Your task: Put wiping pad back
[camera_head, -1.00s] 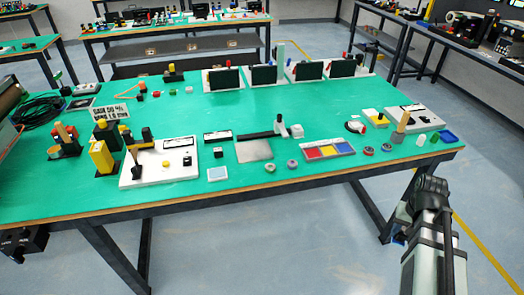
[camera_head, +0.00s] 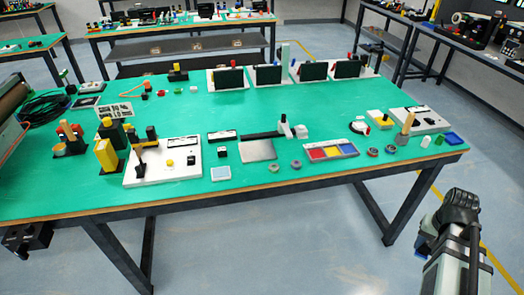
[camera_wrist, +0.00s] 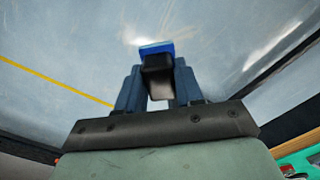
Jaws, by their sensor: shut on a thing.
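In the wrist view the wiping pad (camera_wrist: 156,48) is a blue block with a pale edge and a dark grip (camera_wrist: 157,68). My gripper (camera_wrist: 158,84) is shut on the grip, with one blue-grey finger on each side. The pad is held up over the floor, away from the table. In the head view my gripper (camera_head: 424,240) is small and dark at the lower right, beyond the table's right front corner. A small blue spot (camera_head: 420,252) shows at its lower end.
The green table (camera_head: 330,115) holds a colored tray (camera_head: 331,151), a white board with posts (camera_head: 163,160), several black screens and small parts. A blue dish (camera_head: 453,139) and a wooden post (camera_head: 407,124) stand near its right end. The floor beside the table is clear.

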